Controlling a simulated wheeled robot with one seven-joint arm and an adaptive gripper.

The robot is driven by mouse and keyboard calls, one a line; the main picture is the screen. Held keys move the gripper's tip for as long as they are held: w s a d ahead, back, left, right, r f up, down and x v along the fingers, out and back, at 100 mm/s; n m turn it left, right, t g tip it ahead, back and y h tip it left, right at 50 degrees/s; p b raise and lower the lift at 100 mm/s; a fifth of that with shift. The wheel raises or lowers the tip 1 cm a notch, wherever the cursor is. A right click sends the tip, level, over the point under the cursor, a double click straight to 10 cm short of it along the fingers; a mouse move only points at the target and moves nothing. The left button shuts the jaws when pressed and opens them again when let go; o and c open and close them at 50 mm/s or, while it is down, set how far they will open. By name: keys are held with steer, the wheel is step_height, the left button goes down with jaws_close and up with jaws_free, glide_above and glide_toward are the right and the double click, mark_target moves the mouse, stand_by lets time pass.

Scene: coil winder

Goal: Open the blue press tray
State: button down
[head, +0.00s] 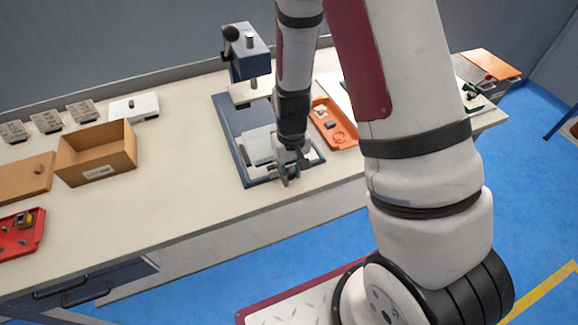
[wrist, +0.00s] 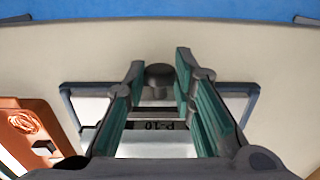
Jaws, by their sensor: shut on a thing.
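The blue press (head: 246,52) stands on the bench with a dark blue base frame (head: 228,130). Its pale tray (head: 258,146) lies low in the front of that frame, partly hidden by my arm and gripper. In the wrist view the pale tray (wrist: 183,150) carries a dark label, and a dark round knob (wrist: 158,75) stands at its front. My gripper (head: 288,174) is at the tray's front edge. In the wrist view my gripper (wrist: 159,72) has its green-padded fingers shut on the knob, one on each side. How far the tray is out cannot be told.
An orange tray (head: 345,137) with small parts lies close right of the press. A cardboard box (head: 97,156) and a red tray (head: 18,246) are on the left. The bench (head: 180,195) is clear between box and press; its front edge is near my gripper.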

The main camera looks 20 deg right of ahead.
steer(key=c, duration=1.4)
jaws_free()
steer(key=shift+w, duration=0.1)
steer(key=shift+o, duration=0.2)
step_height(320, 180, up, 12)
steer(key=s+r+t, duration=0.1)
steer(key=s+r, duration=0.2)
steer(key=r, duration=0.4)
steer(key=s+r+t, duration=0.1)
steer(key=s+r, duration=0.2)
steer(key=r, duration=0.4)
steer(key=s+r+t, duration=0.3)
steer(key=s+r, duration=0.5)
steer(key=s, duration=0.3)
steer(key=shift+s, duration=0.3)
